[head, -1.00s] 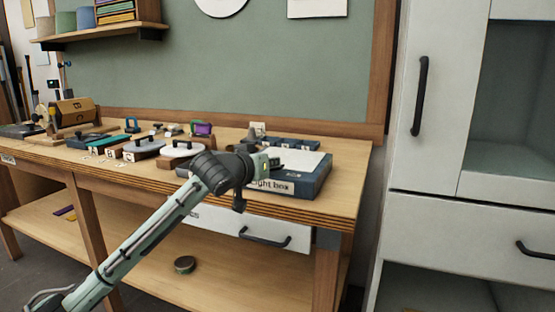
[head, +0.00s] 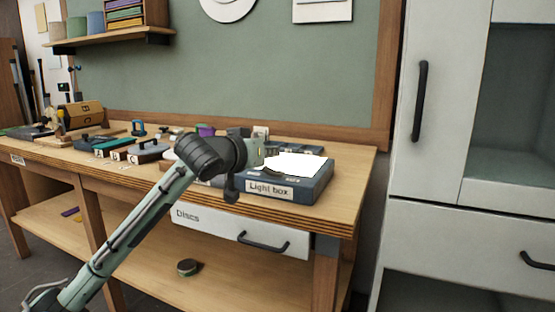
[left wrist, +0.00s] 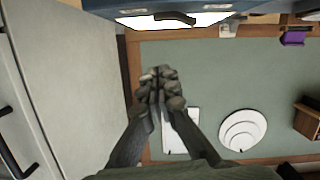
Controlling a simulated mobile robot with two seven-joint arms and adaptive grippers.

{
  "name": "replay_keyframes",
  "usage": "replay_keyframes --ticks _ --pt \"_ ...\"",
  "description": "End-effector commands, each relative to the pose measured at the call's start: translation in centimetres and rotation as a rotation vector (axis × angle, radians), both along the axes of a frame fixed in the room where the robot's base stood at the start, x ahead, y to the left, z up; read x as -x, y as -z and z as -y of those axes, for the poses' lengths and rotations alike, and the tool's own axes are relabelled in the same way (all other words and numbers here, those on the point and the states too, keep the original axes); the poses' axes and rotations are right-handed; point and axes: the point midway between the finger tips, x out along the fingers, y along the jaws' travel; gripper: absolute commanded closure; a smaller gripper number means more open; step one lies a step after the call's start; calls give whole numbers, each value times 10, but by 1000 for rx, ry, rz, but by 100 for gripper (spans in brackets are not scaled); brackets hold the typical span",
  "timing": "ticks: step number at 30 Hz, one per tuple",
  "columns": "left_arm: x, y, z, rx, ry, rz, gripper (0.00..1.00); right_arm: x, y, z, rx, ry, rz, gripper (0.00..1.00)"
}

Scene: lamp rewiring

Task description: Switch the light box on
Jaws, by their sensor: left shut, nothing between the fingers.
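The light box (head: 312,187) is a flat dark blue box with a "Light box" label on its front, at the right end of the workbench. Its top panel (head: 300,165) glows bright white. The box also shows at the top of the left wrist view (left wrist: 135,21), with its bright panel. My left gripper (head: 274,153) is at the box's left side in the head view, partly covering it. In the left wrist view its fingers (left wrist: 160,78) are shut together and empty, below the box in the picture. I cannot tell whether they touch it. The switch is not clearly visible.
The workbench (head: 345,163) carries several lettered blocks (head: 118,155) and small parts to the left. A "Discs" drawer (head: 215,225) is under the bench top. A white cabinet (head: 440,225) stands close on the right. A green board (head: 290,75) is behind.

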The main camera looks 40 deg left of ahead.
Motion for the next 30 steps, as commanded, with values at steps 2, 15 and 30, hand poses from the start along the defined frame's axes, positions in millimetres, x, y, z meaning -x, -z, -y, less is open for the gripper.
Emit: replay_keyframes --ticks 2,15,30 --pt "15 -3 5 -2 2 2 100 -5 -7 -1 -5 7 9 60" --pt "49 -13 15 -1 1 0 100 -13 -23 -4 -14 17 22 60" --pt "48 -13 14 0 1 1 100 -13 -23 -4 -14 17 22 60"
